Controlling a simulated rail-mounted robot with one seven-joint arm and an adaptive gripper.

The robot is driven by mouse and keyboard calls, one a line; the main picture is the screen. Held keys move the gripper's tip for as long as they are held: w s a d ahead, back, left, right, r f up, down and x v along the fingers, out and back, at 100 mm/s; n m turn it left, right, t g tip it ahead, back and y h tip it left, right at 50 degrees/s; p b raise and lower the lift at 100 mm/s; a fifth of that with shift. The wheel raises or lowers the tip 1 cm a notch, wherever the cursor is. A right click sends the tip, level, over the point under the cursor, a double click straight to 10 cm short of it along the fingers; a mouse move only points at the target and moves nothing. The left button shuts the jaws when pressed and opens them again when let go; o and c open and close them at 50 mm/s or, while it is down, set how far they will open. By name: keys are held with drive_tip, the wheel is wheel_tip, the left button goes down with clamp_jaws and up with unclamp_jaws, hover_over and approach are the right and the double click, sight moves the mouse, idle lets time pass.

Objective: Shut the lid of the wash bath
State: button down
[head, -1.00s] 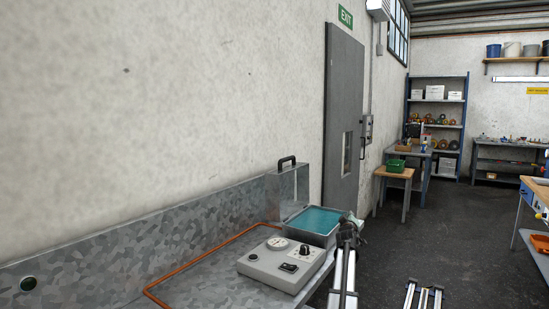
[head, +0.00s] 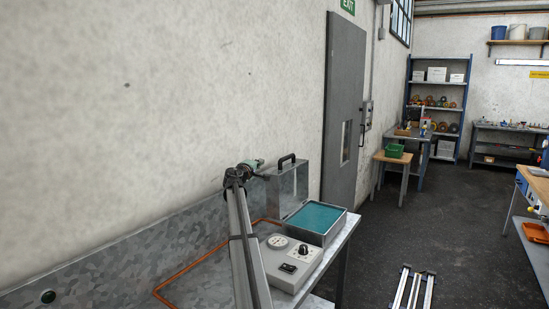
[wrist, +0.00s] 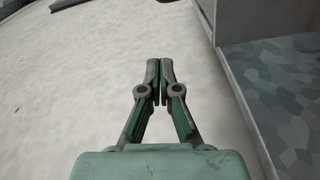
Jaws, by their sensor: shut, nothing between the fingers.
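The wash bath (head: 334,239) is a grey metal tank with teal liquid inside, on the bench near its far end. Its lid (head: 300,188) stands open and upright along the wall side, with a black handle (head: 287,160) on its top edge. My gripper (head: 257,165) is just left of the lid in the head view, at about the height of its upper part. Contact with the lid cannot be made out. In the wrist view my gripper (wrist: 160,70) has its fingers together and empty, with the pale wall beyond.
A grey control box (head: 290,262) with a gauge and switches sits in front of the bath. An orange hose (head: 190,277) runs along the bench (head: 100,285). The wall (head: 150,100) is close behind.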

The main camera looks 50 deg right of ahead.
drive_tip(key=p, duration=0.4)
hover_over(275, 170)
drive_tip(key=w, duration=0.1)
drive_tip(key=shift+f, duration=0.15)
drive_tip(key=shift+s+d+f, duration=0.1)
drive_tip(key=shift+s+f, duration=0.05)
drive_tip(key=shift+f, duration=0.05)
drive_tip(key=shift+s, duration=0.1)
